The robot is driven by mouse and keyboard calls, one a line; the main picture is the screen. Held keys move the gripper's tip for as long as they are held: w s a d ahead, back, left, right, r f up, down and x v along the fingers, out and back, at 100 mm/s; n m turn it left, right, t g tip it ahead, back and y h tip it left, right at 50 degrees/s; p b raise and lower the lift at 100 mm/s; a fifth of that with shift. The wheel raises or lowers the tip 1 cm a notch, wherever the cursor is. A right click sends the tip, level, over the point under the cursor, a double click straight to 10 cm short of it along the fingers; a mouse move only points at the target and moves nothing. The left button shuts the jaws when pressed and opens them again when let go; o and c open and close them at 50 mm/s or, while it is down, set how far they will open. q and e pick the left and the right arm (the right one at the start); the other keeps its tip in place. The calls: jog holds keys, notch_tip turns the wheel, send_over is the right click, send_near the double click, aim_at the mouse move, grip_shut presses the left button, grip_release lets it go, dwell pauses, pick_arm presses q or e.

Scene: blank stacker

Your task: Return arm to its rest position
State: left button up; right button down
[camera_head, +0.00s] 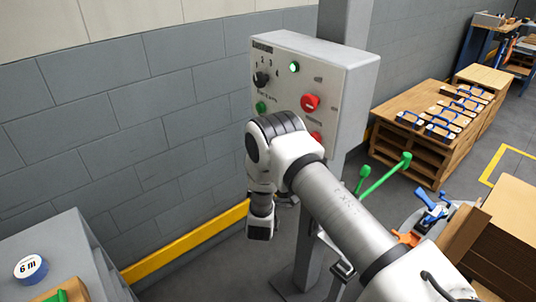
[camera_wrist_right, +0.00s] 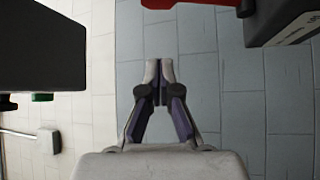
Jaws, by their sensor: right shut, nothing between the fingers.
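My right arm (camera_head: 335,205) reaches in from the lower right in the head view, its white and dark joint in front of the lower part of the control box. My left gripper is in neither view.
A grey control box (camera_head: 340,62) has a black knob (camera_head: 261,80), a lit green lamp (camera_head: 294,67) and red buttons (camera_head: 310,103). Right are a wooden bench (camera_head: 405,158) with blue-handled pieces, green handles (camera_head: 385,178) and stacked brown boards (camera_head: 510,215). A tape roll (camera_head: 31,268) lies lower left.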

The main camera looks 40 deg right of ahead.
jog(key=shift+v, duration=1.05)
jog(key=shift+w+a+f, duration=0.15)
jog(key=shift+w+a, duration=0.05)
